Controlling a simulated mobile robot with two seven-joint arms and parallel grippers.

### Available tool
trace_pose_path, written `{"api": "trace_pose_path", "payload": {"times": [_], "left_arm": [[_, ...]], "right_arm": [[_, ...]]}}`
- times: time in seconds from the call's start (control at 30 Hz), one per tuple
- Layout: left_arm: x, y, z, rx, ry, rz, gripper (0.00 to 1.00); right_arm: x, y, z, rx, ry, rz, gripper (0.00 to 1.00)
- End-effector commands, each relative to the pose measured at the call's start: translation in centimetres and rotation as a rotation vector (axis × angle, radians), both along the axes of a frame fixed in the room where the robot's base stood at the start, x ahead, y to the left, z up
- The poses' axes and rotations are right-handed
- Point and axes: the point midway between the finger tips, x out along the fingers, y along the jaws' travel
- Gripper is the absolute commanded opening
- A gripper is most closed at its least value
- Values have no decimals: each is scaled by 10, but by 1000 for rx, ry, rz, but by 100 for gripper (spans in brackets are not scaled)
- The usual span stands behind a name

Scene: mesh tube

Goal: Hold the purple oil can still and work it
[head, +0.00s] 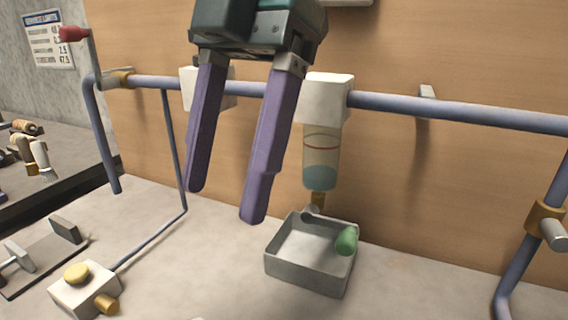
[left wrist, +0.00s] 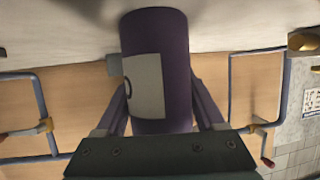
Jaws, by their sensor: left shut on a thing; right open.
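The purple oil can (left wrist: 177,50) is a dark purple cylinder with a pale label, seen close up in the left wrist view. It does not show in the head view. My left gripper (left wrist: 160,88) is shut on the can, with one finger on each side of it; the fingertips are partly hidden by the can. A small grey piece juts from the can's left side in that view. My right gripper (head: 224,205) is open and empty in the head view, its two purple fingers pointing down in front of the blue pipe.
A blue pipe (head: 450,110) crosses the wooden panel. A clear cup with teal liquid (head: 320,165) hangs from a white block (head: 325,98) above a grey tray (head: 305,277), which holds a green-ended piece (head: 347,241). A white block with a yellow button (head: 76,273) stands front left.

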Motion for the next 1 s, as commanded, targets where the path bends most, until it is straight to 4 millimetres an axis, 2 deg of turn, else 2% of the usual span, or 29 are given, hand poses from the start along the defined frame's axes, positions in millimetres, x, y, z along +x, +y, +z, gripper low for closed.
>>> {"api": "trace_pose_path", "payload": {"times": [0.17, 0.5, 0.67, 0.83, 1.0], "left_arm": [[0, 0, 0, 0, 0, 0, 0], [0, 0, 0, 0, 0, 0, 0], [0, 0, 0, 0, 0, 0, 0], [0, 0, 0, 0, 0, 0, 0], [0, 0, 0, 0, 0, 0, 0]], "right_arm": [[-6, 7, 3, -26, -66, 92, 66], [-37, 27, 8, -109, -313, 427, 66], [-46, 30, 7, -122, -367, 503, 66], [-48, 31, -10, -124, -373, 516, 66], [-49, 31, -45, -123, -370, 515, 66]]}}
